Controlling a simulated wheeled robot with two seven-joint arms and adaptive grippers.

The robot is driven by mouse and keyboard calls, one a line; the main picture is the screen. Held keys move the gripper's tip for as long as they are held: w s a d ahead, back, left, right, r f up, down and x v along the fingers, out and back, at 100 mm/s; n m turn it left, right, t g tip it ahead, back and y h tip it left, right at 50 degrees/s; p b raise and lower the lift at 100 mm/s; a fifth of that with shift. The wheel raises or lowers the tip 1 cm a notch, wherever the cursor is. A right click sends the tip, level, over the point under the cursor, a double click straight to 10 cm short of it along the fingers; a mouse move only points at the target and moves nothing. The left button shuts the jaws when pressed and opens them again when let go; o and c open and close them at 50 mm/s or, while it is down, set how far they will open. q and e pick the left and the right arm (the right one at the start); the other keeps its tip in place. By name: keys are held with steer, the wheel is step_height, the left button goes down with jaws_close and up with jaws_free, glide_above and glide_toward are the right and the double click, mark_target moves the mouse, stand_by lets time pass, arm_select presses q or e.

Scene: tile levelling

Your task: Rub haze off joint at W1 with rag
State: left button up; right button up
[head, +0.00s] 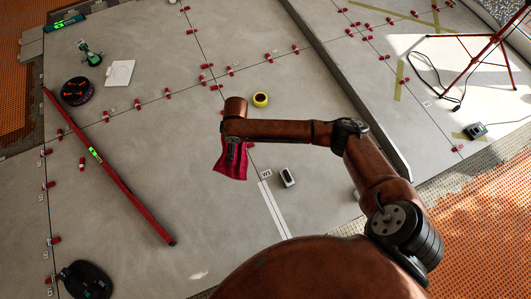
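The dark red rag (233,166) is under my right gripper (234,152), whose arm comes in from the lower right. The gripper points down and its dark fingers appear shut on the rag; the wrist partly hides them. The rag spreads below the fingers, over the grey tiles; whether it touches them is hard to tell. The W1 label (266,174) lies just right of and below the rag. My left gripper is not in view.
A small grey device (288,177) lies right of the label, and a yellow tape roll (260,100) lies beyond the arm. A long red level (110,168) lies at left. Red clips line the joints. A red tripod (475,68) with a cable stands at upper right.

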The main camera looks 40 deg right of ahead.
steer(key=s+d+f+n+b, duration=0.1)
steer(key=s+f, duration=0.4)
steer(key=f, duration=0.6)
steer(key=s+d+f+n+b, duration=0.2)
steer(key=s+f, duration=0.3)
steer(key=f, duration=0.7)
steer(key=s+d+f+n+b, duration=0.2)
steer(key=s+f+b, duration=0.2)
steer(key=f, duration=0.8)
steer(key=shift+s+d+n+g+y, duration=0.2)
steer(key=shift+s+n+g+y, duration=0.15)
steer(key=shift+s, duration=0.3)
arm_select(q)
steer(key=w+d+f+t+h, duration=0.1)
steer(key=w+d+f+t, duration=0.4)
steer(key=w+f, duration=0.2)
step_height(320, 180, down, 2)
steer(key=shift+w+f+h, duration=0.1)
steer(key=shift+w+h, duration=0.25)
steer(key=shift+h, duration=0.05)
arm_select(e)
steer(key=shift+d+f+b, duration=0.1)
steer(key=shift+f+b, duration=0.5)
steer(key=shift+f, duration=0.3)
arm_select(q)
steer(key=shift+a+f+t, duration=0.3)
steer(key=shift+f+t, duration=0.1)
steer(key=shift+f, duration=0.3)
